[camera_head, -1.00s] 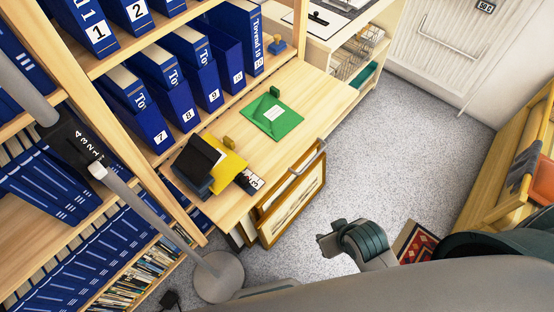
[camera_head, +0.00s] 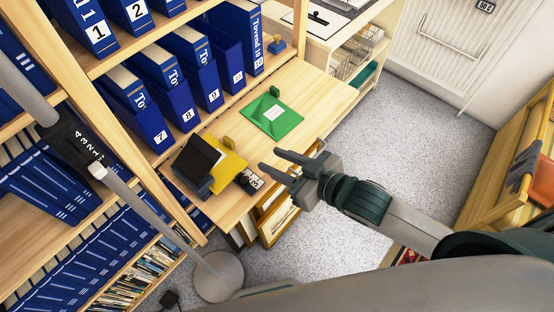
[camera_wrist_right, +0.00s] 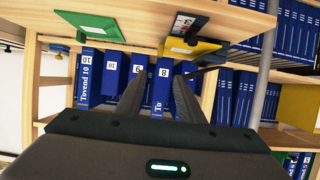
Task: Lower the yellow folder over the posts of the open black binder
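The yellow folder (camera_head: 230,167) lies on the wooden desk, partly covered at its left by the black binder (camera_head: 198,158). The binder stands partly raised; its posts cannot be made out. In the right wrist view the yellow folder (camera_wrist_right: 196,48) shows near the top. My right gripper (camera_head: 270,164) is open and empty, its fingers apart, over the desk's front edge to the right of the folder and not touching it. Its two fingers also show in the right wrist view (camera_wrist_right: 158,95). My left gripper is out of view.
A green folder (camera_head: 272,114) with a white label lies farther back on the wooden desk (camera_head: 314,92). Blue binders (camera_head: 180,95) line the shelf behind. Framed prints (camera_head: 278,217) lean below the desk.

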